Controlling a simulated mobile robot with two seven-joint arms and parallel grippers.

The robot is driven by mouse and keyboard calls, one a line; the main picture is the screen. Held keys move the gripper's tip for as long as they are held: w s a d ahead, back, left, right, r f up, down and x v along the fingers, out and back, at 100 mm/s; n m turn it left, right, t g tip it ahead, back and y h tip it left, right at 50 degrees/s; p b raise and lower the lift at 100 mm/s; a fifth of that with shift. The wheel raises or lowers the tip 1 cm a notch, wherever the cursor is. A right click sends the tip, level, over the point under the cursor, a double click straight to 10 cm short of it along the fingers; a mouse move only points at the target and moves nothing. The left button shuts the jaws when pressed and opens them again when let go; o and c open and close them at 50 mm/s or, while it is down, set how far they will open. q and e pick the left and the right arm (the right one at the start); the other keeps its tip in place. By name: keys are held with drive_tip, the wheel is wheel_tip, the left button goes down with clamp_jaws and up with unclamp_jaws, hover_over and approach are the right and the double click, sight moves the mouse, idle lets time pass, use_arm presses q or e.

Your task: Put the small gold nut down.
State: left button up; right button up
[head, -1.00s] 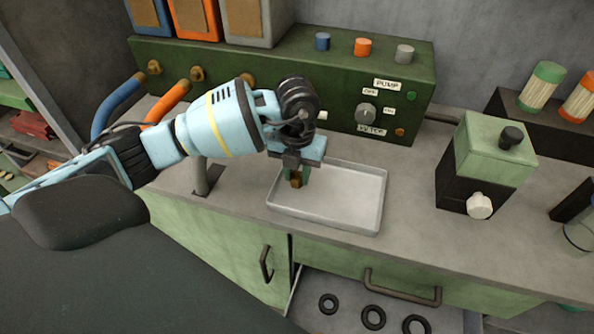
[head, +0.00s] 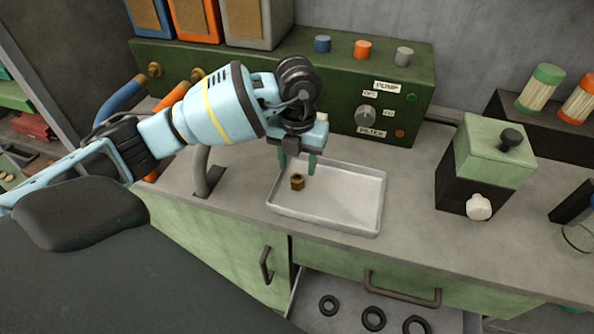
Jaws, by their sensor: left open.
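The small gold nut (head: 298,182) lies in the left part of the shallow white tray (head: 350,226), on the tray's floor. My left gripper (head: 297,170) is open, with its green fingers spread just above and behind the nut. The nut is apart from the fingers, and nothing shows between them. My right gripper is not in the view.
A green pump box (head: 350,90) with knobs stands behind the tray. A green and black box (head: 485,165) with a white knob stands to the right. An open drawer (head: 345,310) below the counter holds several black rings. Counter between tray and box is clear.

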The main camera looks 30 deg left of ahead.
sight(298, 178)
use_arm(q)
wheel_tip(298, 178, up, 8)
drive_tip(key=shift+f, duration=0.1)
idle(0.6)
